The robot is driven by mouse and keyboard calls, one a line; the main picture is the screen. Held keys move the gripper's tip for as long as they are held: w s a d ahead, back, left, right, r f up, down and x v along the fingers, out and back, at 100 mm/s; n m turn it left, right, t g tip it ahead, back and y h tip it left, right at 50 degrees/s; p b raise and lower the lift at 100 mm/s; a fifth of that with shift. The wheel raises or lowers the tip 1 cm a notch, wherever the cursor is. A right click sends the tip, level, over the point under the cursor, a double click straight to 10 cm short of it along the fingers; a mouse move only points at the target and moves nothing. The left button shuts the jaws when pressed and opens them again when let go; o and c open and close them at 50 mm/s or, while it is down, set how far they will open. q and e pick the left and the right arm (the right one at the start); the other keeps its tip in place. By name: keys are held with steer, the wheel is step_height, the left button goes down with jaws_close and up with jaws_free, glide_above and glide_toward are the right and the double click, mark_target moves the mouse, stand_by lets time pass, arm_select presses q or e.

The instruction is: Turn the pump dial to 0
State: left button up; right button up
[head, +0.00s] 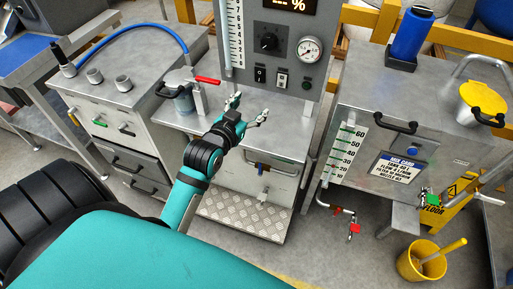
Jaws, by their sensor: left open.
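The pump dial (268,41) is a black knob on the grey control panel (285,12), below a lit percent display (292,5). The knob's exact setting is too small to read. My left gripper (249,108) is open and empty, in front of and below the panel, over the bench top. It is apart from the dial. My right gripper is not in view.
A pressure gauge (309,49) and switches (260,75) sit close to the dial. A metal pot (184,98) and red-handled valve (207,80) stand left of my gripper. A tank (385,115) stands right; a yellow bucket (418,264) is on the floor.

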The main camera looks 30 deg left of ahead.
arm_select(q)
steer(key=s+d+f+g, duration=0.2)
steer(key=f, duration=0.8)
steer(key=s+d+f+g+h+p, duration=0.1)
steer(key=s+d+f+g, duration=0.1)
steer(key=f, duration=0.8)
steer(key=shift+d+f+m+g+h, duration=0.3)
steer(key=shift+d+f+g, duration=0.1)
steer(key=shift+d+g, duration=0.1)
steer(key=s+d+f+g, duration=0.25)
steer(key=s+f, duration=0.55)
steer(key=f, duration=0.4)
steer(key=s+d+f+g, duration=0.1)
steer(key=s+f+g, duration=0.2)
steer(key=s+f, duration=0.6)
steer(key=s+f+m+g, duration=0.1)
steer(key=s+f+g, duration=0.1)
steer(key=s+f, duration=0.4)
steer(key=s+f+g, duration=0.2)
steer(key=s+f, duration=0.5)
steer(key=s, duration=0.8)
steer(key=shift+d+f+m+h, duration=0.2)
steer(key=shift+m+h, duration=0.1)
steer(key=shift+m, duration=0.1)
steer(key=shift+s, duration=0.1)
